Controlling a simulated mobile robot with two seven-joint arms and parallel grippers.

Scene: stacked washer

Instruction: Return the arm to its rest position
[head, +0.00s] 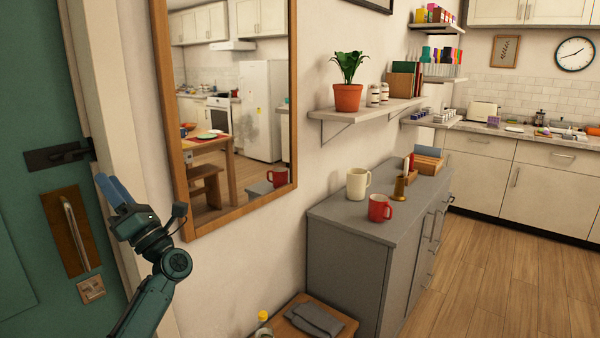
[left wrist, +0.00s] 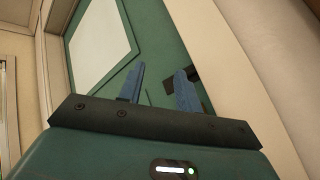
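My left arm comes up from the lower left in the head view. Its left gripper (head: 111,184) has blue fingers pointing up, in front of the door frame and beside the green door (head: 27,230). In the left wrist view the two blue fingers of the gripper (left wrist: 161,72) stand apart with nothing between them. A dark latch (head: 58,155) on the door is just left of and above the fingertips in the head view. Part of a dark fitting shows behind the right finger in the left wrist view. My right gripper is in neither view.
A wood-framed mirror (head: 240,110) hangs right of the arm. A brass door handle (head: 72,231) is left of it. A grey cabinet (head: 352,255) with mugs and a low wooden table (head: 340,326) stand along the wall. Open floor (head: 480,285) lies at the right.

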